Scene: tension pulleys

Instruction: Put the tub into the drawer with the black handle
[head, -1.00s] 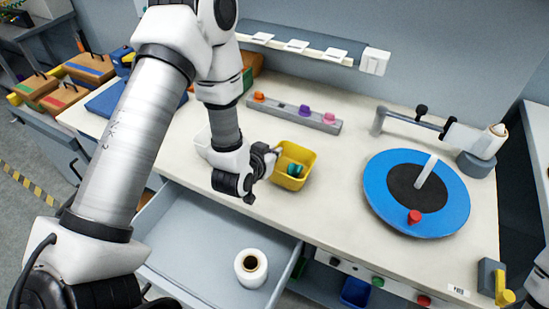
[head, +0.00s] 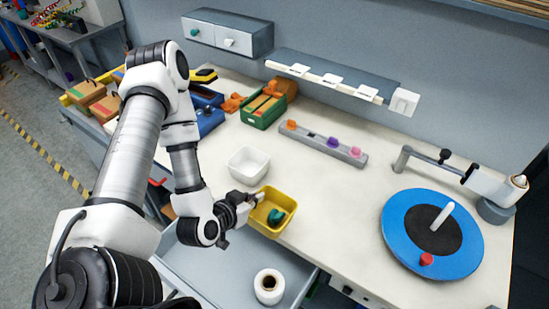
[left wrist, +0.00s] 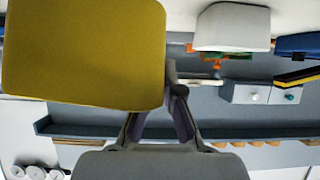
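The yellow tub (head: 258,222) is at the front edge of the worktop, with a dark green piece (head: 275,216) inside. My left gripper (head: 255,199) is shut on its left rim. The tub (left wrist: 80,50) fills the upper left of the left wrist view, its edge at the fingertips (left wrist: 175,90). I cannot tell whether its base touches the worktop. An open grey drawer (head: 215,272) is below the worktop, in front of the tub. Its front and handle are out of view, so I see no black handle. My right gripper is not in view.
A white roll (head: 269,286) stands in the drawer; the drawer's left part looks clear. A white tub (head: 248,164) stands behind the yellow one. A blue turntable (head: 395,232) is at the right. A wall unit (head: 228,36) has small knobbed drawers.

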